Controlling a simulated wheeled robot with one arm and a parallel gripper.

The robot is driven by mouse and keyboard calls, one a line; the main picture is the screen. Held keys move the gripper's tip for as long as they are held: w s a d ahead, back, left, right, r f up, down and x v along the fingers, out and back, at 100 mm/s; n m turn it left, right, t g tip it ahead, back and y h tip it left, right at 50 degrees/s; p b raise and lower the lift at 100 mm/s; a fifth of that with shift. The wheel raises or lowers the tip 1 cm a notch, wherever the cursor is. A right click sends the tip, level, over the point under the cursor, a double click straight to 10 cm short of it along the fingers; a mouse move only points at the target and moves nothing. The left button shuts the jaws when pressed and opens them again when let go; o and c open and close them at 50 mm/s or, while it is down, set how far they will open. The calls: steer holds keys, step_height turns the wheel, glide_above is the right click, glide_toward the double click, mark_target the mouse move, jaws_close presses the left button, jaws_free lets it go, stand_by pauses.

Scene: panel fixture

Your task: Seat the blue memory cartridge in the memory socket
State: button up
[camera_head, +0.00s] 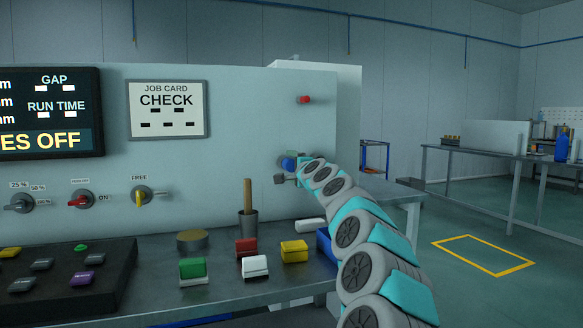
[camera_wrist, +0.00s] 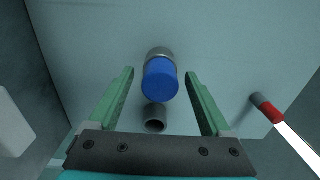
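A blue cylindrical piece (camera_wrist: 160,82) with a grey collar stands out from the pale panel in the wrist view; in the head view it shows as a blue spot (camera_head: 289,163). I cannot tell whether it is the memory cartridge. My gripper (camera_wrist: 160,73) is open, its green fingers on either side of this piece with gaps on both sides. A dark hollow tube (camera_wrist: 155,118) lies just below it. In the head view a blue block (camera_head: 325,243) on the bench is partly hidden by my arm. I cannot make out a memory socket for certain.
Green (camera_head: 194,270), red (camera_head: 246,247), white (camera_head: 255,266) and yellow (camera_head: 294,251) blocks stand on the bench. A cup with a wooden handle (camera_head: 248,205) stands near the panel. A black key box (camera_head: 70,278) is at left. A red-tipped part (camera_wrist: 266,107) is right of my gripper.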

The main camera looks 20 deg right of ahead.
steer(key=shift+s, duration=0.1)
steer(key=s, duration=0.7)
steer(key=shift+s+d+b, duration=0.15)
steer(key=shift+s+b, duration=0.15)
steer(key=shift+b, duration=0.1)
steer(key=shift+s, duration=0.1)
